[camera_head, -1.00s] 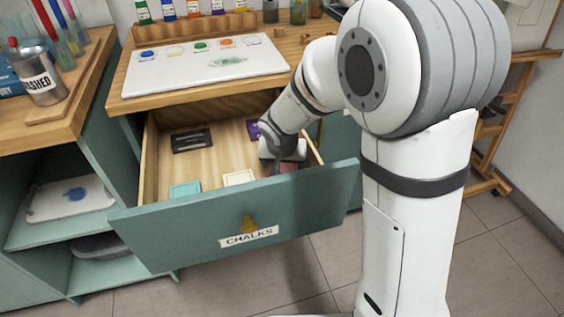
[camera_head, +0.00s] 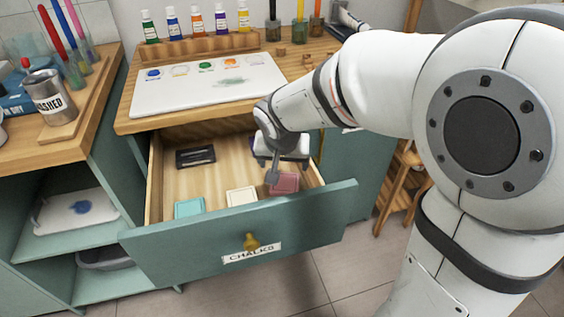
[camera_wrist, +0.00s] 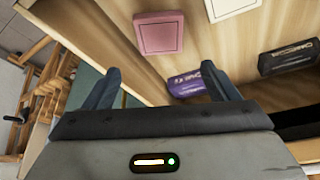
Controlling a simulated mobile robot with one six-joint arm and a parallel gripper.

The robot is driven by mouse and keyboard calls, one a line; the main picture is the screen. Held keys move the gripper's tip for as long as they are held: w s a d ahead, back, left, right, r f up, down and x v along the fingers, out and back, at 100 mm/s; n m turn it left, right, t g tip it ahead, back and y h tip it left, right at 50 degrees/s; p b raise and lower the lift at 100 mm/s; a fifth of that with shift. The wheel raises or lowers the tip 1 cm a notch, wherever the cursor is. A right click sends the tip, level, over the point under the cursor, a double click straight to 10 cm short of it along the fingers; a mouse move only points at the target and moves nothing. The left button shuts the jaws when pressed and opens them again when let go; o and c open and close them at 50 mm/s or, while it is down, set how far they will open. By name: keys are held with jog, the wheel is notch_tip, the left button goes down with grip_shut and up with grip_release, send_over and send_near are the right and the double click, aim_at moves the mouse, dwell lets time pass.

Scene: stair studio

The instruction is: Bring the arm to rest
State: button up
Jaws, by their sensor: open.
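My gripper (camera_head: 275,165) hangs over the right part of the open drawer marked CHALKS (camera_head: 200,240) in the head view. In the wrist view my gripper (camera_wrist: 168,85) has its two fingers spread wide with nothing between them. A pink square block (camera_head: 285,183) lies in the drawer just below the gripper; it also shows in the wrist view (camera_wrist: 158,33), apart from the fingers. A purple box (camera_wrist: 188,86) shows near the right finger in the wrist view. My arm reaches in from the right.
The drawer also holds a white block (camera_head: 241,197), a turquoise block (camera_head: 188,208) and a black box (camera_head: 196,156). Above it, a white palette (camera_head: 205,83) lies on the wooden desk, with paint bottles (camera_head: 172,24) behind. A shelf unit (camera_head: 60,255) stands at left.

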jog(key=shift+r, duration=0.1)
jog(key=s+d+r+p, duration=0.4)
jog(key=s+r+p, duration=0.1)
jog(key=r+p, duration=0.2)
jog(key=s+d+r+g+p, duration=0.1)
jog(key=s+d+r+p, duration=0.4)
jog(key=r, duration=0.4)
jog(key=s+d+r+n+p, duration=0.1)
jog(key=s+d+r+p, duration=0.4)
jog(key=s+r+p, duration=0.2)
jog(key=shift+d+r+g+p, duration=0.15)
jog(key=shift+r+g+p, duration=0.25)
jog(key=shift+r+p, duration=0.45)
